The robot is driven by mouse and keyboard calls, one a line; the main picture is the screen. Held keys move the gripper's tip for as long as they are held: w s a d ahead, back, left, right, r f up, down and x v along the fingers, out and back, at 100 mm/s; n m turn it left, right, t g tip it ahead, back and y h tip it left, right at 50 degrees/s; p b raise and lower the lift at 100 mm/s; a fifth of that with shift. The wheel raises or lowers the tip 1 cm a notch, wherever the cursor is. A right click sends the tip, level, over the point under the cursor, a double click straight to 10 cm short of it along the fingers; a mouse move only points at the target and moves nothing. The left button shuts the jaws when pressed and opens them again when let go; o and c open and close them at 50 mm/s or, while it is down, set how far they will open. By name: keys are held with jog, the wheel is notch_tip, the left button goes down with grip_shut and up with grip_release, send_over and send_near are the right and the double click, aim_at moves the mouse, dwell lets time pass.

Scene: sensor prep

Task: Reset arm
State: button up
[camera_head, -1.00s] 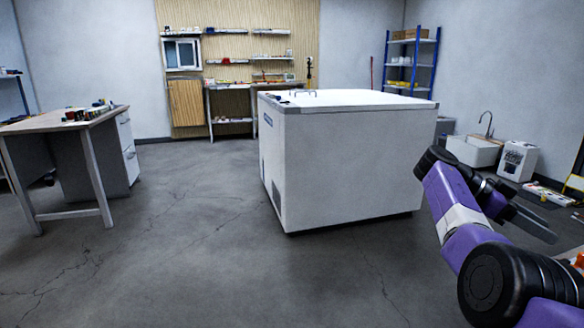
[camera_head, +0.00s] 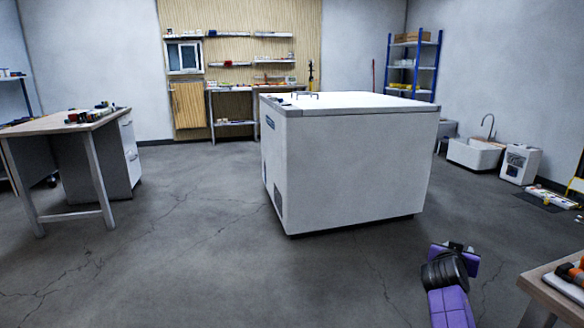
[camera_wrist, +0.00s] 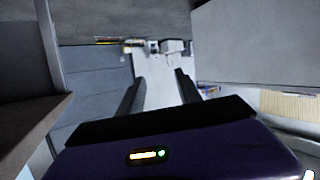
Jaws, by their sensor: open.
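My purple and black arm (camera_head: 449,295) shows at the lower right of the head view, low in front of the white chest freezer. The gripper's fingers cannot be made out there. In the wrist view my gripper (camera_wrist: 160,76) shows two dark fingers standing apart, with nothing between them. The purple wrist body fills the bottom of that view.
The white chest freezer (camera_head: 350,165) stands mid-room. A wooden-topped desk (camera_head: 60,122) is at left. A table corner (camera_head: 540,290) with orange items is at lower right. A sink (camera_head: 473,152) and blue shelf rack (camera_head: 412,65) stand behind. Floor is clear between desk and freezer.

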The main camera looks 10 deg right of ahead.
jog(key=s+a+f+n+t+y, duration=0.3)
jog(key=s+a+f+n+t, duration=0.1)
jog(key=s+a, duration=0.6)
jog(key=s+a+f+n+t+y, duration=0.35)
jog(key=s+a, duration=0.35)
jog(key=a, duration=0.5)
jog(key=s+a+r+n+y, duration=0.15)
jog(key=s+a, duration=0.35)
jog(key=s, duration=0.7)
jog(key=s+a+r+g+y, duration=0.15)
jog(key=s+a, duration=0.35)
jog(key=s, duration=0.7)
jog(key=s+a+y, duration=0.2)
jog(key=s+a, duration=0.3)
jog(key=s, duration=0.7)
notch_tip(320, 180, up, 28)
jog(key=p, duration=2.7)
jog(key=shift+f, duration=0.25)
